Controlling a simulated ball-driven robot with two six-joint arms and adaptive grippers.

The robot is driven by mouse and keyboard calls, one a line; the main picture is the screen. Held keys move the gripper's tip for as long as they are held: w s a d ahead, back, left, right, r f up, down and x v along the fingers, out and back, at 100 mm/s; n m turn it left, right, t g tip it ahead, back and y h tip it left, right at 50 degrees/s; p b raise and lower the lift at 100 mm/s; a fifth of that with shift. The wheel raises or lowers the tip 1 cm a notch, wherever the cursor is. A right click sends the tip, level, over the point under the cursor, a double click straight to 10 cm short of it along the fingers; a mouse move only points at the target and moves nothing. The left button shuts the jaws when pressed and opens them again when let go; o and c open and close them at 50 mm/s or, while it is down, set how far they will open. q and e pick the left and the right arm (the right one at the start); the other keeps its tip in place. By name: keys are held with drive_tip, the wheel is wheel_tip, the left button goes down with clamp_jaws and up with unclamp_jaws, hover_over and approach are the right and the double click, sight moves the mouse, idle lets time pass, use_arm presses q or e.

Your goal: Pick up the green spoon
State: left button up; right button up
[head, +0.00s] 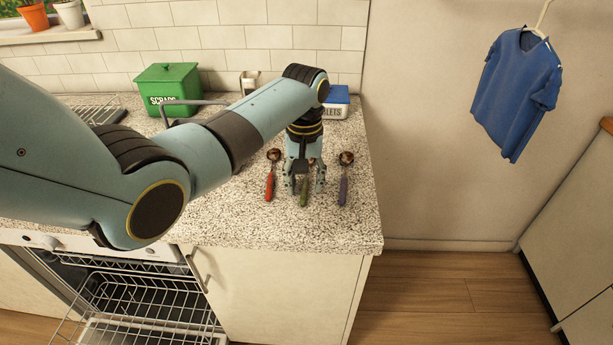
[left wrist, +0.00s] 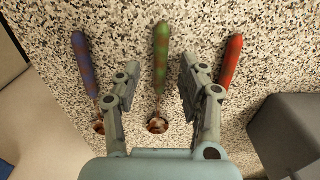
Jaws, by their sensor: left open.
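The green spoon (head: 304,191) lies on the speckled countertop, its handle toward the front edge. In the head view my left gripper (head: 304,184) hangs over it and hides its bowl. In the left wrist view the green spoon (left wrist: 160,62) lies between the two open fingers of my left gripper (left wrist: 160,75), roughly centred, and nothing is held. The height of the fingertips above the counter is hard to tell. My right gripper is in neither view.
A red spoon (head: 270,178) lies to the left and a purple spoon (head: 344,180) to the right, both close to the fingers. A green scraps bin (head: 168,90) and a blue-lidded tablets box (head: 337,104) stand behind. The open dishwasher rack (head: 140,300) is below.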

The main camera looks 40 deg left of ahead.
use_arm(q)
drive_tip(key=shift+f, duration=0.35)
drive_tip(key=c, duration=0.8)
clamp_jaws()
drive_tip(key=shift+r, duration=0.15)
drive_tip(key=r, duration=0.4)
drive_tip(key=shift+w+d+r, duration=0.1)
drive_tip(key=shift+w+d, duration=0.05)
drive_tip(key=shift+d, duration=0.1)
drive_tip(key=w+d+r+b, duration=0.25)
drive_tip(key=d+r, duration=0.35)
drive_tip(key=d, duration=0.4)
wheel_tip(320, 180, up, 10)
drive_tip(key=p, duration=0.9)
drive_tip(key=shift+w+d, duration=0.25)
drive_tip(key=shift+d, duration=0.1)
